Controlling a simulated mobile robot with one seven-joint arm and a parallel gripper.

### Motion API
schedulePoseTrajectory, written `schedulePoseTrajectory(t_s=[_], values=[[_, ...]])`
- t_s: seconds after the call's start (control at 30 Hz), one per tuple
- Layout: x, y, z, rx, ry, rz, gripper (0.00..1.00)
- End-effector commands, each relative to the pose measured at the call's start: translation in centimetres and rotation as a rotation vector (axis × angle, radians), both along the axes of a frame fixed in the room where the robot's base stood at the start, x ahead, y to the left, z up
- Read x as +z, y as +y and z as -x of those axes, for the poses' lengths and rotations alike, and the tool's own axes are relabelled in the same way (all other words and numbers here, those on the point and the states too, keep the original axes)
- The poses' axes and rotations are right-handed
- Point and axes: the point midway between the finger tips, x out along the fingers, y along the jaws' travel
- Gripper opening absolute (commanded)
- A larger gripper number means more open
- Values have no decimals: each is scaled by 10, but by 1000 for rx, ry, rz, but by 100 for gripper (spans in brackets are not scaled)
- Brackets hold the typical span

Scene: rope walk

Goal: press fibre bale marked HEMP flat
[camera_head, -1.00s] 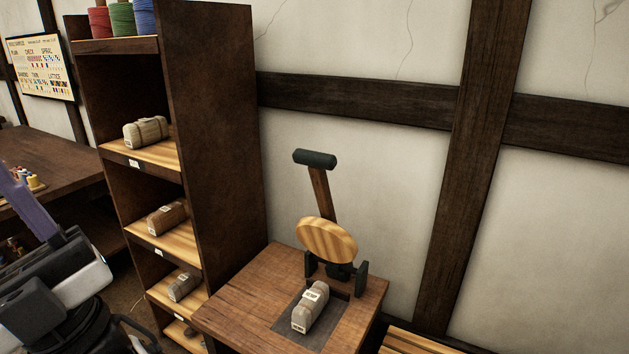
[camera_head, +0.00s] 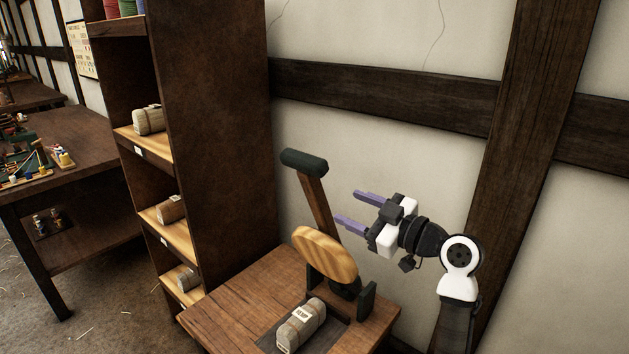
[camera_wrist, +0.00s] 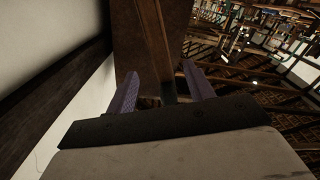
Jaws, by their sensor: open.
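The pale fibre bale (camera_head: 302,326) with a white label lies on the dark plate (camera_head: 337,334) of the press, on a small wooden table; the label's text is hard to read now. The press's round wooden platen (camera_head: 325,254) is raised and tilted above the bale, not touching it. Its lever rises to a dark green handle (camera_head: 304,162). My gripper (camera_head: 361,208) is open and empty, to the right of the lever and apart from it, its purple fingers pointing left. In the wrist view the fingers (camera_wrist: 160,92) are apart, with a wooden bar beyond them.
A tall dark shelf (camera_head: 215,130) with several bales stands left of the press table (camera_head: 238,304). A plaster wall (camera_head: 400,35) with dark beams is close behind. A workbench (camera_head: 80,150) with small items stands at the far left.

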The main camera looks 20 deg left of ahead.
Motion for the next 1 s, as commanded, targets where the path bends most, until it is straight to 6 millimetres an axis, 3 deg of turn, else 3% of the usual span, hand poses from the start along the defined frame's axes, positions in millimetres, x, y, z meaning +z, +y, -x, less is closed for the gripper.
schedulePoseTrajectory(t_s=[0.17,0.7,1.0], values=[[0,2,-2,10,0,4,53],[2,99,-36,10,3,4,53],[-1,124,-46,8,2,5,53]])
